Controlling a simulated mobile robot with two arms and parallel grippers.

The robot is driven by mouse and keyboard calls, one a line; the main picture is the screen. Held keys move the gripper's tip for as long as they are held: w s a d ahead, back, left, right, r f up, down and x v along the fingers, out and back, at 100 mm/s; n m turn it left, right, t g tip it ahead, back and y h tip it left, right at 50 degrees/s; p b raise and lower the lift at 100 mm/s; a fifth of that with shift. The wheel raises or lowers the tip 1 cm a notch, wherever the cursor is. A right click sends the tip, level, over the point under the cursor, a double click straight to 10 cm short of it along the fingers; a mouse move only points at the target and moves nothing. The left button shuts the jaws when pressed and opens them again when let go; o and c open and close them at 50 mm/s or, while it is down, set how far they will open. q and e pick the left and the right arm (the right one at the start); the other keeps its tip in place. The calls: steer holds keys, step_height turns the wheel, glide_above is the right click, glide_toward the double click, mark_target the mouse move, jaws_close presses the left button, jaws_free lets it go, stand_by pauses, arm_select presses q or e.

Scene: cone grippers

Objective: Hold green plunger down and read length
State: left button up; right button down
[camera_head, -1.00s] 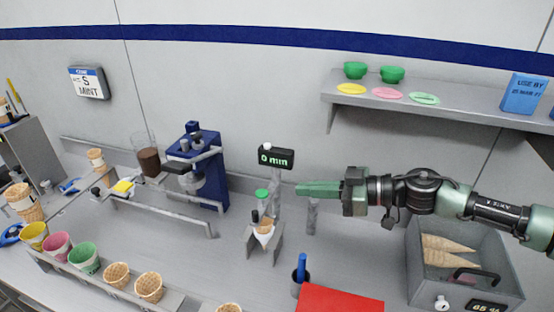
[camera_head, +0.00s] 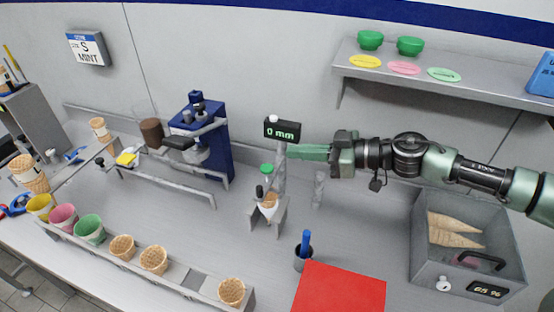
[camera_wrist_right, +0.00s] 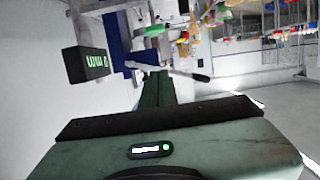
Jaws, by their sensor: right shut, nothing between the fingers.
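The green plunger (camera_head: 267,168) tops the small gauge stand in the middle of the counter. A waffle cone (camera_head: 268,202) sits in the stand's grey holder (camera_head: 281,213) below it. The dark display (camera_head: 283,130) behind reads 0 mm. My right gripper (camera_head: 291,151) is shut and empty. Its tips are up and to the right of the plunger, just under the display, and appear apart from the plunger. In the right wrist view the shut fingers (camera_wrist_right: 157,88) point away, with the display (camera_wrist_right: 87,64) at the left. My left gripper is not in view.
A blue press (camera_head: 205,140) stands left of the gauge. A blue-handled tool in a cup (camera_head: 304,252) and a red panel (camera_head: 340,290) are in front. A grey cone box (camera_head: 425,265) stands at right, below my right arm. A shelf (camera_head: 450,90) hangs above.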

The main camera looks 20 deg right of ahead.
steer(key=w+a+f, duration=0.2)
steer(key=a+f, duration=0.1)
steer(key=w+a+f, duration=0.1)
steer(key=f, duration=0.1)
steer(key=shift+a+f+p, duration=0.15)
steer(key=shift+a+p, duration=0.1)
steer(key=shift+p, duration=0.15)
steer(key=shift+a, duration=0.1)
